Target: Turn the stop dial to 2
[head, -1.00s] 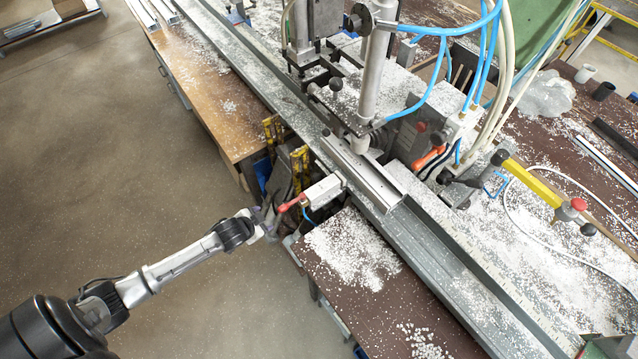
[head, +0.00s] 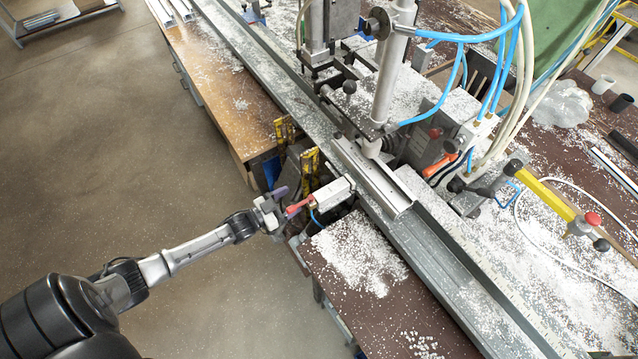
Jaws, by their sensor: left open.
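My left gripper (head: 281,203) is open beside the red handle (head: 298,207) of a white clamp block (head: 332,194) at the bench's near edge. The fingers are small in view, and I cannot tell whether they touch the handle. A round dark disc (head: 379,22) sits on the machine at the top, and a black knob (head: 349,87) is below it. No numbers or pointer are legible, so I cannot tell for sure which part is the stop dial or its setting. My right gripper is not in view.
A long metal profile rail (head: 440,265) crosses the bench diagonally. White chips cover the brown bench top (head: 365,300). Blue hoses (head: 463,38) hang by the machine. The floor (head: 150,150) at left is clear.

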